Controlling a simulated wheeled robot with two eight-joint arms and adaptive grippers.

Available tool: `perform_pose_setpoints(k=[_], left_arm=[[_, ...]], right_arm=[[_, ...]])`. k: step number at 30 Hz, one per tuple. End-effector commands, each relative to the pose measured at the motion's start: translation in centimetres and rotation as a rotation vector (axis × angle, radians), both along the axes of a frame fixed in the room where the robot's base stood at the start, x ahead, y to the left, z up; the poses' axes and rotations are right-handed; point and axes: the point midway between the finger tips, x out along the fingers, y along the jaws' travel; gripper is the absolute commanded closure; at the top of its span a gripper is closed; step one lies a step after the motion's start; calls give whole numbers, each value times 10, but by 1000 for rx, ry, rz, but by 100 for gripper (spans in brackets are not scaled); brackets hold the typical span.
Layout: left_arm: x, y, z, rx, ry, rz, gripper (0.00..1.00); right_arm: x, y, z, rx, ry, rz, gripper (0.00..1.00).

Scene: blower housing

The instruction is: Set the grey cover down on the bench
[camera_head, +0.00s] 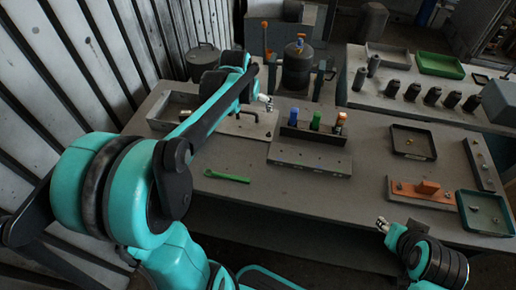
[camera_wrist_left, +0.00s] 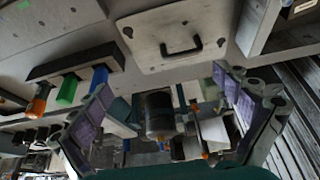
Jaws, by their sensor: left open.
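The grey cover (camera_head: 232,126) is a flat plate with a black bar handle. It appears to lie flat on the bench (camera_head: 290,192), left of the block with coloured handles. In the left wrist view the cover (camera_wrist_left: 160,60) shows at the top, handle up, with keyhole-shaped holes. My left gripper (camera_head: 264,100) is near the cover's far right corner in the head view. In the left wrist view its spread fingers (camera_wrist_left: 163,82) are open and empty, apart from the handle. My right gripper (camera_head: 382,224) is at the bench's front edge, far from the cover; its fingers are too small to read.
An open grey box (camera_head: 170,122) is left of the cover, partly behind my arm. A block (camera_head: 310,158) holds blue, green and orange-handled tools. A green tool (camera_head: 227,176) lies in front. A dark canister (camera_head: 297,68) stands behind. Trays (camera_head: 413,155) fill the right side.

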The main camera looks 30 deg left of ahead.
Motion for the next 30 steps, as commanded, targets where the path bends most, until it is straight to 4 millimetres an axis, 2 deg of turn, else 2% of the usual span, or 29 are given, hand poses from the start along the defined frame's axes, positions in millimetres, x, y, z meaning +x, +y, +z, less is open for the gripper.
perform_pose_setpoints(k=[1, 6, 12, 15, 20, 30], left_arm=[[-21, -22, 8, 5, -15, -22, 0], [-90, -82, 20, 14, -77, -86, 0], [-162, -127, 5, 17, -142, -152, 0], [-185, -139, -6, 15, -166, -175, 0], [-202, -148, -17, 13, -184, -191, 0], [-203, -149, -21, 14, -187, -193, 0]], right_arm=[[0, 0, 0, 0, 0, 0, 60], [0, 0, 0, 0, 0, 0, 60], [0, 0, 0, 0, 0, 0, 60], [0, 0, 0, 0, 0, 0, 60], [0, 0, 0, 0, 0, 0, 60], [0, 0, -3, 0, 0, 0, 60]])
